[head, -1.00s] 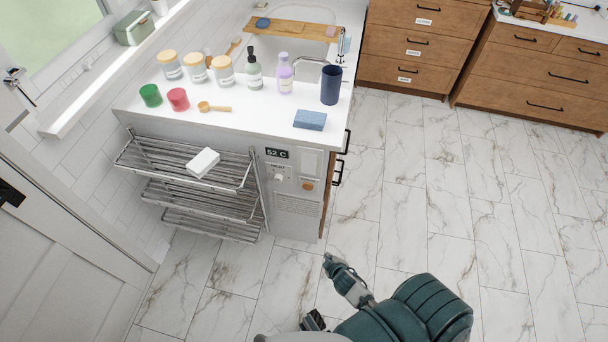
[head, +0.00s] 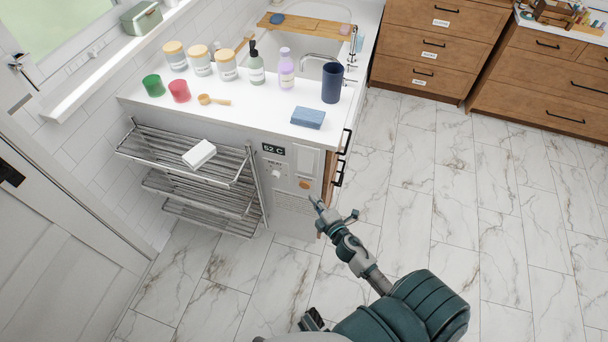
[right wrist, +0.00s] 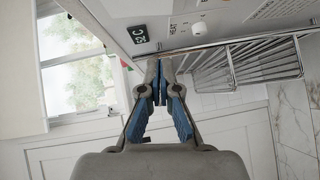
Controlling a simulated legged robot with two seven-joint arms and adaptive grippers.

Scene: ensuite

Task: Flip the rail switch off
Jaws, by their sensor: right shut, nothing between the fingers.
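The control panel (head: 291,196) is on the end of the white counter unit, beside the towel rail (head: 190,160). It carries a dark display (head: 273,149) reading about 52 C, a white knob (head: 276,172) and an orange button (head: 304,184). I cannot tell which is the rail switch or its setting. My right gripper (head: 314,201) is shut and empty, in front of the panel's lower right in the head view. In the right wrist view its fingertips (right wrist: 158,88) are together, with the display (right wrist: 139,34) and white knob (right wrist: 199,28) above them.
A white block (head: 200,154) lies on the towel rail's top tier. The countertop (head: 240,112) holds jars, bottles, cups and a blue sponge (head: 308,117) near its edge. Drawer handles (head: 344,142) stick out right of the panel. The marble floor (head: 440,210) is clear to the right.

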